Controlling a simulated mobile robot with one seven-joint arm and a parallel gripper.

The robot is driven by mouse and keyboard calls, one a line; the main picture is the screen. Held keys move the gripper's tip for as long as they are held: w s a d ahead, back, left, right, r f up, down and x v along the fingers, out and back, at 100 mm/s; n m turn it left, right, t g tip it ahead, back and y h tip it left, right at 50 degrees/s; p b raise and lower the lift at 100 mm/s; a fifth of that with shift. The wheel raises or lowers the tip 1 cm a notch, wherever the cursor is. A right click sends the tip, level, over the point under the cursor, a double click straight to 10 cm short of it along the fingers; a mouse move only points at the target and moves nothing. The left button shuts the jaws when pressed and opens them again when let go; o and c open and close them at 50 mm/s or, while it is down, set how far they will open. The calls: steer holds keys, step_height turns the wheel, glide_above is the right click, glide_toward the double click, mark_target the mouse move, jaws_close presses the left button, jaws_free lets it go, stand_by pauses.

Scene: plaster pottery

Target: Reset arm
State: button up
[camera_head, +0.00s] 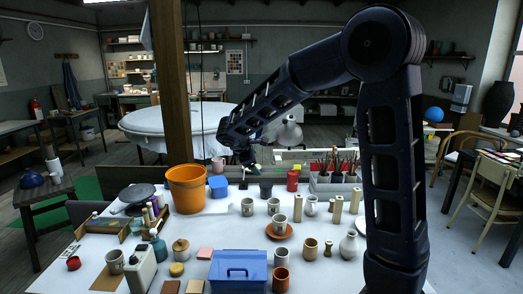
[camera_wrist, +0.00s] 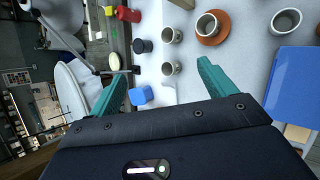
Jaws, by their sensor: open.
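My dark arm bends over the white worktable (camera_head: 220,228) in the head view. My gripper (camera_head: 247,163) is at its far end, small and partly hidden by the arm, above the back of the table. In the wrist view my gripper (camera_wrist: 162,70) shows two teal fingers spread wide apart, with nothing held between them. A grey cup (camera_wrist: 171,68) stands on the table beyond the gap between the fingers.
An orange bucket (camera_head: 186,190), blue toolbox (camera_head: 238,271), several cups and a cup on an orange saucer (camera_head: 279,231) crowd the table. A wooden post (camera_head: 171,90) rises behind the bucket.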

steer(key=s+d+r+m+g, duration=0.1)
steer(key=s+d+r+m, duration=0.15)
steer(key=d, duration=0.45)
steer(key=s+d+r+m+g+y, duration=0.1)
steer(key=s+d+m, duration=0.25)
steer(key=d, duration=0.35)
steer(key=s+d+r+m+g, duration=0.1)
steer(key=s+d+r+m, duration=0.2)
steer(key=d, duration=0.4)
steer(key=s+d+f+m+y, duration=0.1)
steer(key=s+d+m, duration=0.4)
steer(key=s, duration=0.4)
steer(key=s+d+f+m+y, duration=0.1)
steer(key=s+d+m, duration=0.4)
steer(key=s, duration=0.5)
steer(key=shift+s+f+y, duration=0.25)
steer(key=shift+f+y, duration=0.1)
steer(key=shift+y, duration=0.25)
